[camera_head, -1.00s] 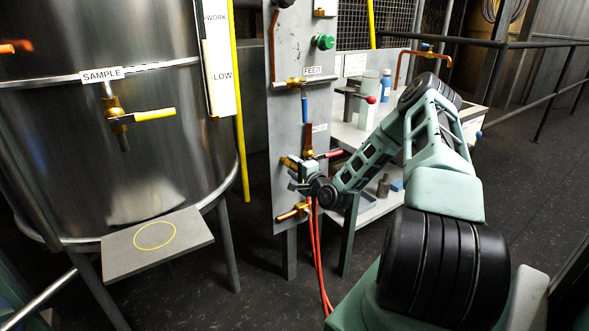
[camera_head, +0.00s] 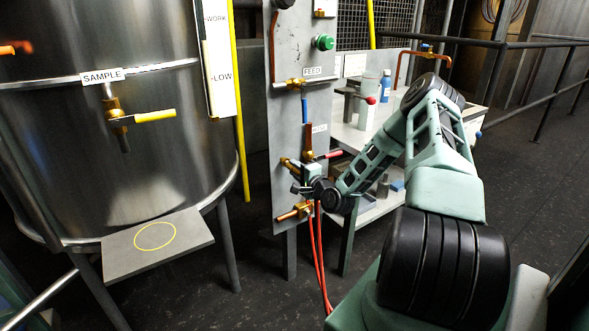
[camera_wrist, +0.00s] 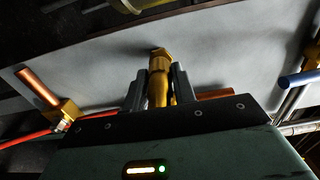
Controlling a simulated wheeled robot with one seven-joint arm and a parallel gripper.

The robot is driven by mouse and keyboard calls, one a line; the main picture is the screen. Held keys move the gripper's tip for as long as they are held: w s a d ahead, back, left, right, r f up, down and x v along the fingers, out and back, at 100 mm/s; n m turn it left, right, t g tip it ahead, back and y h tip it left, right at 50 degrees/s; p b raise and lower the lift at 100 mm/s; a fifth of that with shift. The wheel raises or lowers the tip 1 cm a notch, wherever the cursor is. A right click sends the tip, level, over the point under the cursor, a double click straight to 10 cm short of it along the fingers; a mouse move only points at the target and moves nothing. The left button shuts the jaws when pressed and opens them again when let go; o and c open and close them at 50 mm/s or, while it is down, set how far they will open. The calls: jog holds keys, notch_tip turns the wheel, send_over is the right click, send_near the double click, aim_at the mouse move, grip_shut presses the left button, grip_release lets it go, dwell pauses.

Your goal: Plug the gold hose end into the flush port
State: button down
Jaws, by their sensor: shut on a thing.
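My gripper (camera_head: 303,182) is at the lower part of the grey panel. In the wrist view, its two dark fingers (camera_wrist: 158,88) are shut on the gold hose end (camera_wrist: 158,90). A hex brass fitting (camera_wrist: 161,55) stands at the panel, in line with the gold piece. The two appear to meet, but I cannot tell how far one is seated in the other. In the head view, the gripper hides the hose end and most of this contact. A brass stub (camera_head: 289,163) shows just left of the gripper; I cannot tell which fitting is the flush port.
The grey panel (camera_head: 285,110) also carries a lower brass fitting (camera_head: 294,212) and a red-handled valve (camera_head: 330,154). Red hoses (camera_head: 318,262) hang below. A steel tank (camera_head: 150,150) stands left, a bench (camera_head: 350,135) behind. The wrist view shows a brass block (camera_wrist: 65,112) with red hose.

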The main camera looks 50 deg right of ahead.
jog(key=shift+v, duration=1.3)
jog(key=shift+p, duration=0.3)
